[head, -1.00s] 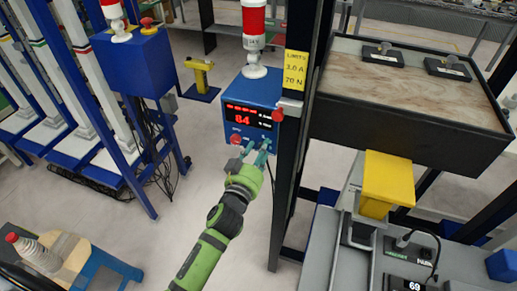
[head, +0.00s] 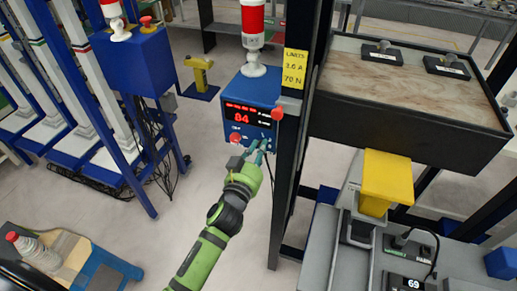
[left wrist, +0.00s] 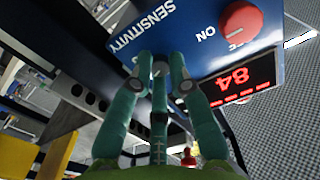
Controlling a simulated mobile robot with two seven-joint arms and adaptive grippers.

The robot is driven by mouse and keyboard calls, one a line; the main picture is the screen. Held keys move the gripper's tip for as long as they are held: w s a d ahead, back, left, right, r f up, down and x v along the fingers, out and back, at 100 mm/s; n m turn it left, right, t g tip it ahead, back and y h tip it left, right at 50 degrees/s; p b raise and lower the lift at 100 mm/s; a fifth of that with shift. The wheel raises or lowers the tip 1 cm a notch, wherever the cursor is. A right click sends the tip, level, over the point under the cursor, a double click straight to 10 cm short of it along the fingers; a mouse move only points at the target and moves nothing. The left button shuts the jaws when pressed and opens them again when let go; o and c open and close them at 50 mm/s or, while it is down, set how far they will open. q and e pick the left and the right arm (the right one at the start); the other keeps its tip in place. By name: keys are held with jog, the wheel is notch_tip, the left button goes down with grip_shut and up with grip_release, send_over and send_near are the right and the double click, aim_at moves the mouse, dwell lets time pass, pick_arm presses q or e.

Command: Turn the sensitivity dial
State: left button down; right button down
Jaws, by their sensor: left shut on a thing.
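The blue control box (head: 262,92) stands in the middle of the head view, with a red display (head: 243,116) that appears to read 84. My left gripper (head: 263,147) reaches its lower front face at the right. In the left wrist view, its teal fingers (left wrist: 160,75) are closed around the small sensitivity dial (left wrist: 160,67), beside the white SENSITIVITY label (left wrist: 143,29). The fingers hide most of the dial, and its pointer cannot be made out. My right gripper is not in view.
A red ON/OFF knob (left wrist: 243,22) sits on the same panel, close to the fingers. A black post (head: 287,140) with a yellow limits sign (head: 296,69) stands just right of the box.

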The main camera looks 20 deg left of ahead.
pick_arm(q)
jog(key=m, duration=1)
jog(key=shift+a+f+p, duration=0.1)
jog(key=shift+f+p, duration=0.05)
jog(key=shift+p, duration=0.2)
jog(key=shift+m, duration=0.4)
jog(key=c, duration=1.2)
grip_release()
jog(key=shift+o, duration=0.2)
jog(key=s, duration=1.2)
jog(key=shift+a, duration=0.2)
